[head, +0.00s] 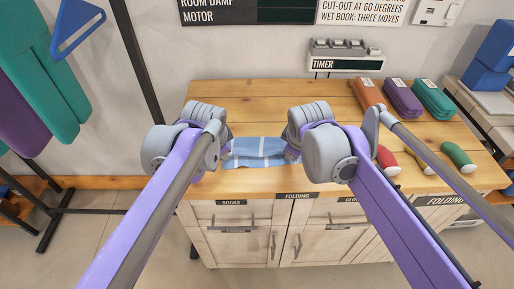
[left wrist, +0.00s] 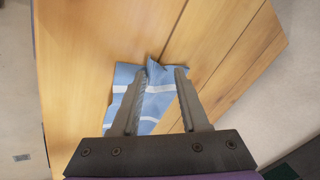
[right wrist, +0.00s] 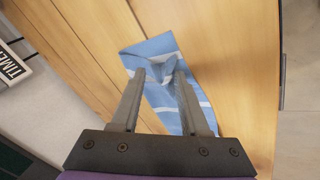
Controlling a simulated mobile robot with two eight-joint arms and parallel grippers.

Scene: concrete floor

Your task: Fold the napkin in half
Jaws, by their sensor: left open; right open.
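The napkin (head: 256,152) is light blue with white stripes and lies near the front edge of the wooden table, between my two grippers. In the left wrist view the napkin (left wrist: 152,98) shows a raised, puckered bit of cloth by the fingertips. My left gripper (left wrist: 160,72) is open, its fingers on either side of that end of the napkin. In the right wrist view the napkin (right wrist: 157,48) has a small raised fold between the fingertips. My right gripper (right wrist: 160,66) is open around that fold. In the head view my wrists hide the napkin's ends.
The wooden table (head: 280,98) is clear behind the napkin. Rolled orange, purple and green cloths (head: 402,97) lie at the back right. A timer (head: 346,50) is on the wall behind.

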